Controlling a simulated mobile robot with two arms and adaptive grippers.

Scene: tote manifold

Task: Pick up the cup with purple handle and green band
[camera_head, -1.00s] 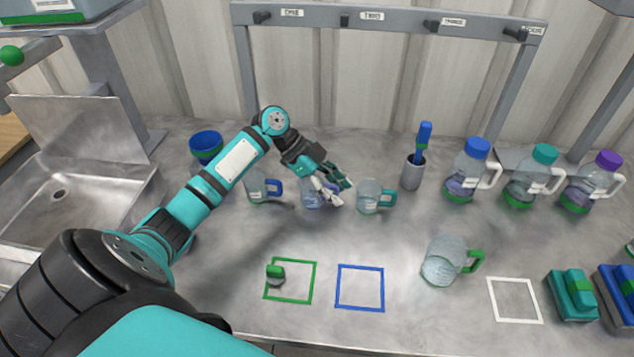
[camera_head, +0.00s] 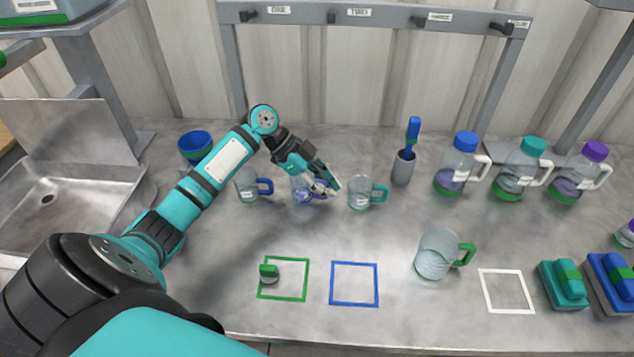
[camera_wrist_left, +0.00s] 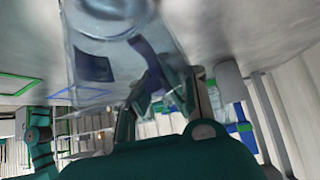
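The clear cup with the purple handle (camera_head: 300,194) stands upright in the middle of a row of three cups on the bench. My left gripper (camera_head: 327,184) is at its right side, by the handle. In the left wrist view the cup (camera_wrist_left: 112,45) is close and large, and its purple handle (camera_wrist_left: 152,60) lies near my fingers. The fingers stand apart there; I cannot tell whether they touch the handle. The green band cannot be made out. My right gripper is not in view.
A blue-handled cup (camera_head: 248,187) stands to the left and a teal-handled cup (camera_head: 360,194) close to the right. A green-handled jug (camera_head: 436,256), a brush holder (camera_head: 403,168) and several capped bottles (camera_head: 458,168) stand further right. The front has bare bench and coloured squares (camera_head: 354,284).

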